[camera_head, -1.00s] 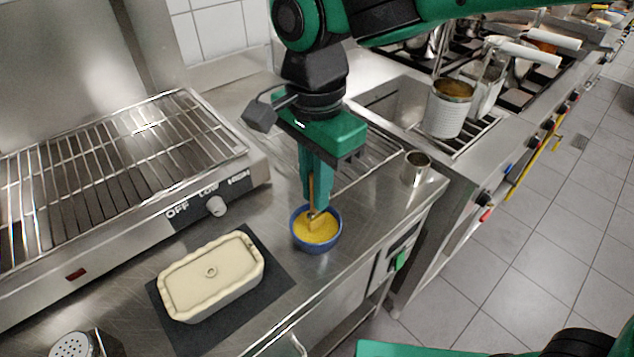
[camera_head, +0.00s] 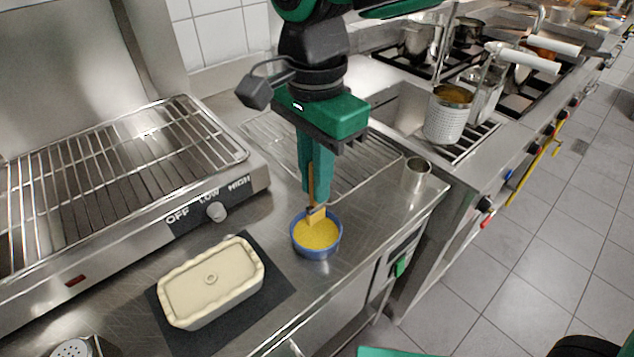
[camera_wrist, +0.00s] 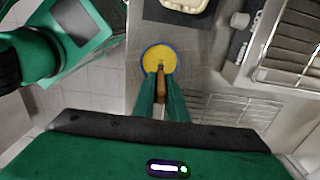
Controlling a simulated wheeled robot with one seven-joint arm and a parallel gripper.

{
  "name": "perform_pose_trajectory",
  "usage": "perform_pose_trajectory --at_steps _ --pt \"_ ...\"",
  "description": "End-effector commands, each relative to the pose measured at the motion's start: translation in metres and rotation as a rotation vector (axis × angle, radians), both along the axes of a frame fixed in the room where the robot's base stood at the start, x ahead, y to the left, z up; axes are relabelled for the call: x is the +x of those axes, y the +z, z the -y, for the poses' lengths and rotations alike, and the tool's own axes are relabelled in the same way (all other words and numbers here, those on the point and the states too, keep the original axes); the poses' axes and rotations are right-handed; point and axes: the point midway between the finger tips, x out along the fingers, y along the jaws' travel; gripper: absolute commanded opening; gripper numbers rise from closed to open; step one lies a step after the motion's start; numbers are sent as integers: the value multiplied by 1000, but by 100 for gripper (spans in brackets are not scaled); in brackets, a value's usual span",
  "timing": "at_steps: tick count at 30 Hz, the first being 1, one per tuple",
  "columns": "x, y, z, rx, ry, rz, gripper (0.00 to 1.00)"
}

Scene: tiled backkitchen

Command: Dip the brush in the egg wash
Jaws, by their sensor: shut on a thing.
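My gripper (camera_head: 315,192) is shut on the wooden handle of a brush (camera_head: 312,203), which points down over the blue bowl. The blue bowl (camera_head: 303,249) holds yellow egg wash (camera_head: 318,235) and stands on the steel counter. The brush's pale head is at the back part of the bowl, just above or touching the egg wash; I cannot tell which. In the wrist view the brush (camera_wrist: 161,88) lies between the fingers (camera_wrist: 162,102), its head over the bowl (camera_wrist: 145,58).
A pale pastry loaf (camera_head: 212,282) sits on a dark mat (camera_head: 268,262) at front left. A grill with a wire rack (camera_head: 120,165) stands at left. A small metal cup (camera_head: 416,171) is right of the bowl. A shaker (camera_head: 72,348) is at the front left.

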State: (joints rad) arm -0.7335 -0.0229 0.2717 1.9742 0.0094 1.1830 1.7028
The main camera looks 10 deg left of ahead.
Motion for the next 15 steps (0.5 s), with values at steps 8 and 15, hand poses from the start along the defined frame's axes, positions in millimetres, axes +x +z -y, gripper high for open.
perform_pose_trajectory --at_steps 8,15 --pt "0 20 0 1 0 1 0" --pt "0 34 0 1 -1 1 0"
